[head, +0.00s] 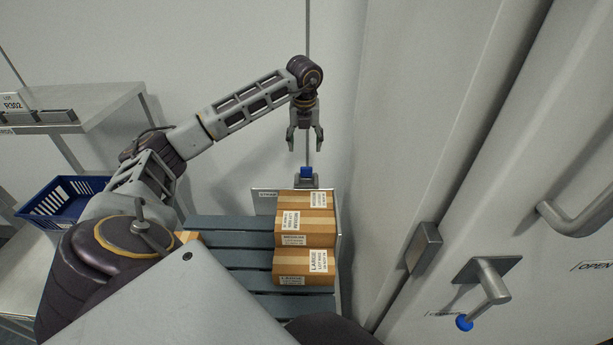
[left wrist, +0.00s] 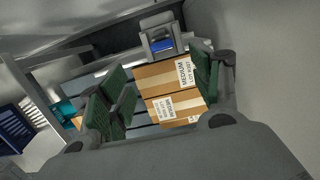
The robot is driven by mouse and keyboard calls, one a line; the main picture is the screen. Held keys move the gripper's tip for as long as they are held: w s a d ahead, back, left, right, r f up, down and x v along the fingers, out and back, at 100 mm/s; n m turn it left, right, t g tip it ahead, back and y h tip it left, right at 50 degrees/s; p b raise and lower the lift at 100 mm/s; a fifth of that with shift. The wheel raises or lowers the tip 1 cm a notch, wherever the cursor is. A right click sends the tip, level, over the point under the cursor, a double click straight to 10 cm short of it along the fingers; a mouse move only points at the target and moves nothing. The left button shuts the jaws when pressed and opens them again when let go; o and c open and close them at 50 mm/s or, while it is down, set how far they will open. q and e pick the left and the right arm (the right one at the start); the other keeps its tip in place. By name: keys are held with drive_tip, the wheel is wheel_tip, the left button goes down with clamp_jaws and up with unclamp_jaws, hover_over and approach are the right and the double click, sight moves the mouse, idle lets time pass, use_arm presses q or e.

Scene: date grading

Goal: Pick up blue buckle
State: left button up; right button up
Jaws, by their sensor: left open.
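The blue buckle (head: 306,172) is a small blue piece in a grey holder (head: 306,182) at the far end of the slatted bench, behind the boxes. In the left wrist view the buckle (left wrist: 162,45) shows as a blue strip inside the grey holder, near the top middle. My left gripper (head: 305,146) is open and empty, its fingers pointing down, just above the buckle in the head view and apart from it. In the left wrist view its green-padded fingers (left wrist: 160,85) stand wide apart, with boxes seen between them. My right gripper is not in view.
Cardboard boxes (head: 306,225) labelled medium and large stand on the blue-grey slatted surface (head: 225,232). A wall is behind; a door with a handle (head: 487,280) is at right. A blue basket (head: 62,208) and shelf (head: 95,112) are at left.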

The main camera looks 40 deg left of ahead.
sight(306, 167)
use_arm(q)
drive_tip(key=f, duration=0.5)
drive_tip(key=w+f, duration=0.1)
drive_tip(key=f, duration=0.1)
drive_tip(key=shift+a+f, duration=0.2)
drive_tip(key=shift+a, duration=0.15)
drive_tip(key=shift+f, duration=0.15)
drive_tip(key=shift+w+a+f, duration=0.1)
drive_tip(key=shift+w+f, duration=0.05)
drive_tip(key=shift+f, duration=0.65)
drive_tip(key=shift+w+a+f, duration=0.1)
drive_tip(key=shift+w+f, duration=0.1)
drive_tip(key=shift+f, duration=0.65)
drive_tip(key=shift+w+f, duration=0.15)
drive_tip(key=shift+f, duration=0.65)
drive_tip(key=c, duration=1.1)
drive_tip(key=shift+r, duration=0.2)
drive_tip(key=shift+c, duration=0.4)
wheel_tip(306, 167, up, 10)
drive_tip(key=shift+f, duration=0.15)
